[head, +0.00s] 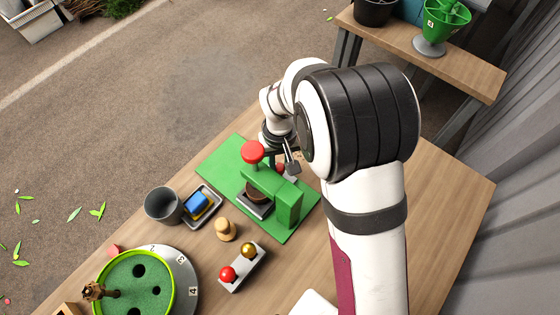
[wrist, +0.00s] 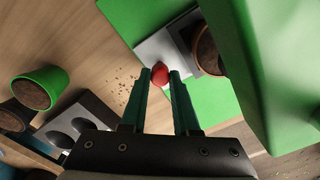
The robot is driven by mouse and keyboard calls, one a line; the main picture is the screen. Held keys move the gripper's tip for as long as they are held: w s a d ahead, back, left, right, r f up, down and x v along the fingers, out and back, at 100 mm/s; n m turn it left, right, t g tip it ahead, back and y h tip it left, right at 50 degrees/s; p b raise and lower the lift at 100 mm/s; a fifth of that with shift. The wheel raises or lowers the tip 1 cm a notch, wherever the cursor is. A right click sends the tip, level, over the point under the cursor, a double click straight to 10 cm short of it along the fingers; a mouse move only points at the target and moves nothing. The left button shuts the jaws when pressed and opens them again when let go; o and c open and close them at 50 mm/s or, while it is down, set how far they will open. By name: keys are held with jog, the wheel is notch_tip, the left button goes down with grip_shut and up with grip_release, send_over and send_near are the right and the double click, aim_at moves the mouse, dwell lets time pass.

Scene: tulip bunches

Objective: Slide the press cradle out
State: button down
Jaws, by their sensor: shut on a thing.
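The green press (head: 288,203) stands on a green base plate (head: 222,165), with a red knob (head: 252,152) on top. The grey press cradle (head: 252,206) sits low in the press and carries a brown pot (head: 258,190). The wrist view shows the cradle's grey plate (wrist: 160,48) and the soil-filled pot (wrist: 208,52) beside the press's green body. My gripper (wrist: 160,73) is shut on the small red cradle knob (wrist: 159,76) at the plate's edge. In the head view my gripper (head: 282,160) is behind the press and partly hidden.
In the wrist view, a green pot (wrist: 40,88) and a grey holder with holes (wrist: 92,112) lie left of my fingers. A grey cup (head: 163,206), small tray (head: 215,207), wooden peg (head: 226,231) and switch box (head: 245,268) are left of and below the press.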

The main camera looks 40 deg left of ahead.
jog(key=shift+w, duration=0.1)
jog(key=a, duration=1.2)
jog(key=shift+a, duration=0.3)
jog(key=c, duration=0.7)
grip_release()
jog(key=shift+o, duration=0.2)
jog(key=shift+r, duration=0.1)
notch_tip(320, 180, up, 16)
jog(key=shift+f, duration=0.2)
jog(key=shift+d, duration=0.1)
